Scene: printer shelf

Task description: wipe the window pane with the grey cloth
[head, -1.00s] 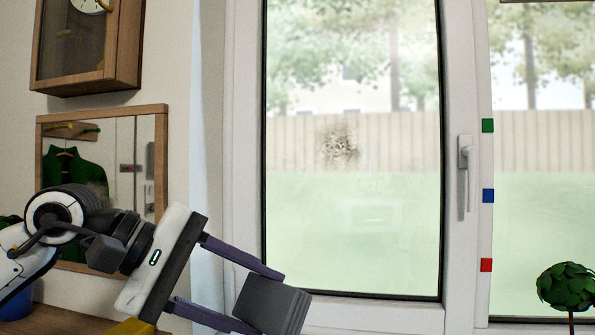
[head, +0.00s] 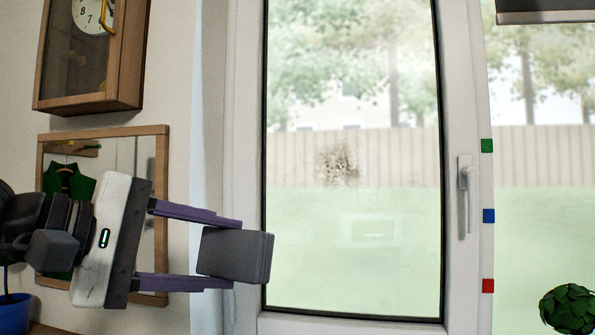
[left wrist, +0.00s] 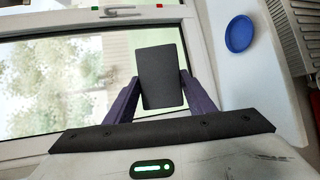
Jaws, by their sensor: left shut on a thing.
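The window pane (head: 350,250) stands upright in a white frame, with a dark brownish smudge (head: 340,165) left of its middle. My left gripper (head: 222,256) is shut on the grey cloth (head: 240,256), a folded dark grey block, at the pane's lower left edge in the head view. The smudge is above and right of the cloth. In the left wrist view the cloth (left wrist: 160,77) sits between the purple fingers, in front of the pane (left wrist: 60,85). I cannot tell whether the cloth touches the glass. My right gripper is not in view.
A window handle (head: 466,195) juts out right of the pane, near green, blue and red squares. A wall clock (head: 92,50) and a mirror (head: 155,225) hang at left. A leafy plant (head: 568,307) is at lower right. A blue round thing (left wrist: 240,33) lies on the sill.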

